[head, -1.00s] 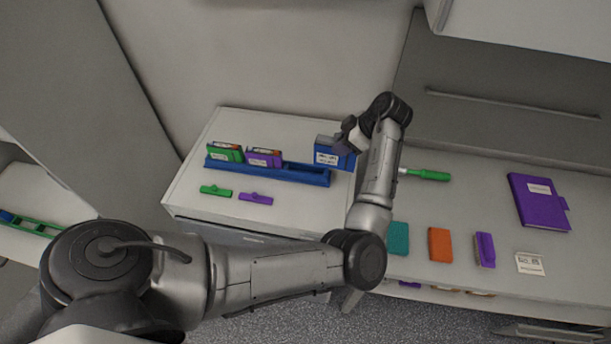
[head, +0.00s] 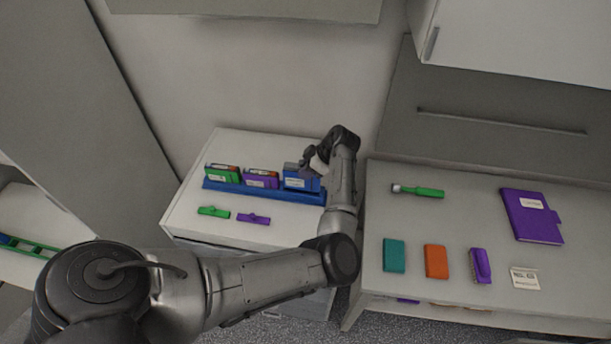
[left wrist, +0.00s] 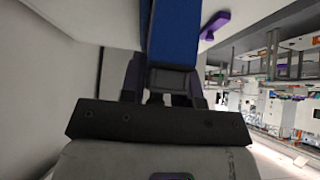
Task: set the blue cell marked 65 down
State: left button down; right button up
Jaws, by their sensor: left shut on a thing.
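The blue cell (head: 300,182) with a white label is at the right end of the blue rack (head: 222,187); the number on its label is too small to read. My left gripper (head: 307,165) is shut on it from above and to the right. The cell is upright and over the rack's right slot; I cannot tell if it touches the bottom. In the left wrist view the blue cell (left wrist: 174,35) stands between the fingers (left wrist: 165,85). My right gripper is not in view.
A green cell (head: 222,173) and a purple cell (head: 260,179) stand in the rack. A green clip (head: 213,212) and a purple clip (head: 253,218) lie in front. On the right table are a green-handled tool (head: 425,192), a purple notebook (head: 532,216) and several small blocks.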

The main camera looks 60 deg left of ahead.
pick_arm(q)
jog(key=shift+s+a+f+p, duration=0.15)
jog(key=shift+f+p, duration=0.25)
jog(key=shift+f, duration=1.6)
jog(key=shift+f, duration=0.15)
jog(key=c, duration=1.3)
grip_release()
jog(key=shift+f, duration=0.15)
jog(key=o, duration=0.5)
jog(key=shift+c, duration=0.2)
